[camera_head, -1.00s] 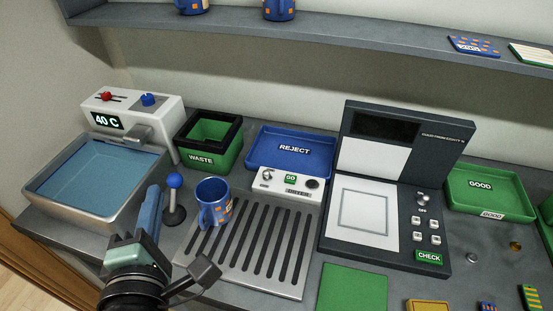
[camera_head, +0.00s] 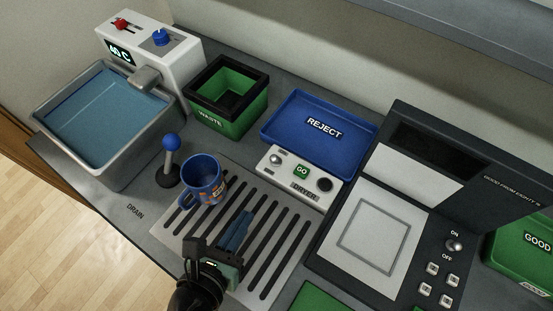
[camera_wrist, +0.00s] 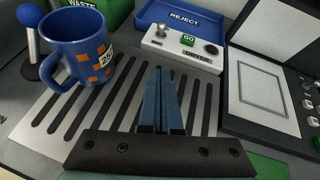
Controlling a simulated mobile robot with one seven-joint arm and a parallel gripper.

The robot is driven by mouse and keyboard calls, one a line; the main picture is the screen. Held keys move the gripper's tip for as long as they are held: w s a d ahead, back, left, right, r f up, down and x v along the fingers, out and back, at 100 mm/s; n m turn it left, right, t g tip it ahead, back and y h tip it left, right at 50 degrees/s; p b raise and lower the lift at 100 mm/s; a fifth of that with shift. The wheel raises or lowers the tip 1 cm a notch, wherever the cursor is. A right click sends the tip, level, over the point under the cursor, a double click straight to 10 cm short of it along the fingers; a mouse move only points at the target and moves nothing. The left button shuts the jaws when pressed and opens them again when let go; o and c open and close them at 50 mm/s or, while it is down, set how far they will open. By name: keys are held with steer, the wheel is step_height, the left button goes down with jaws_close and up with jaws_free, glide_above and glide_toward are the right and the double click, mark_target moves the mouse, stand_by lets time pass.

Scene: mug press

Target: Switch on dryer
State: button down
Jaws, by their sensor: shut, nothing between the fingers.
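The dryer (camera_head: 292,184) is a white box at the back edge of a slotted metal grille (camera_head: 268,222). It has a metal toggle, a green GO label and a black knob on top; it also shows in the wrist view (camera_wrist: 160,46). A blue mug (camera_head: 203,182) with orange squares stands upright on the grille's left part, and in the wrist view (camera_wrist: 70,62) at the left. My gripper (camera_head: 246,218) is shut and empty above the grille, in front of the dryer and right of the mug, apart from both. In the wrist view the blue fingers (camera_wrist: 162,80) point towards the dryer.
A blue REJECT tray (camera_head: 275,122) lies behind the dryer. A green WASTE bin (camera_head: 212,118) and a water basin (camera_head: 50,150) stand left. A blue-knobbed lever (camera_head: 171,150) rises beside the mug. A dark press-like machine (camera_head: 400,205) stands close on the right.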

steer(key=shift+s+a, duration=0.1)
glide_toward(273, 163)
steer(key=f, duration=0.1)
steer(key=w+f, duration=0.1)
steer(key=f, duration=0.1)
steer(key=d+f, duration=0.1)
steer(key=f, duration=0.1)
steer(key=shift+w, duration=0.35)
steer(key=shift+w+d+r+p, duration=0.2)
steer(key=shift+w+r, duration=0.1)
steer(key=shift+w, duration=0.25)
steer(key=shift+w+d+r+p, duration=0.15)
steer(key=shift+w+d+r, duration=0.1)
steer(key=shift+w, duration=0.3)
steer(key=shift+w+d+r, duration=0.1)
steer(key=shift+w+d, duration=0.05)
steer(key=shift+w, duration=0.35)
steer(key=shift+r+p, duration=0.2)
steer(key=shift+p, duration=0.4)
steer(key=shift+r+p, duration=0.1)
steer(key=shift+p, duration=0.35)
